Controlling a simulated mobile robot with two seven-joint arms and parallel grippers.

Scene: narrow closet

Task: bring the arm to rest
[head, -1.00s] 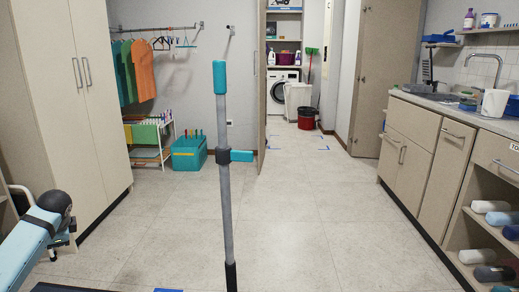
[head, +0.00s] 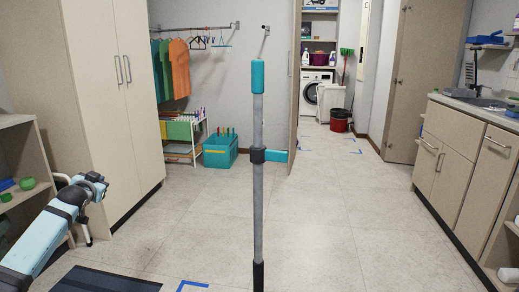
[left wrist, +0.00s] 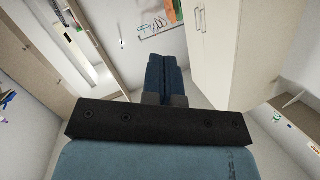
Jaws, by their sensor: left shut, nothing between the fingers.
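My left arm comes in from the lower left in the head view, light blue with black bands. Its end, with the left gripper (head: 97,184), is small and dark beside the pale cabinet, over the floor. In the left wrist view, the gripper's two blue fingers (left wrist: 167,75) lie side by side, shut, with nothing between them. They point toward the wall with the hanging clothes. My right gripper and arm are not in view.
An upright grey pole (head: 258,190) with teal top and side grip stands in mid view; its foot is cut off. Shelves (head: 20,165) stand left beside the arm, a tall cabinet (head: 105,90) behind it. Counter units (head: 455,165) line the right.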

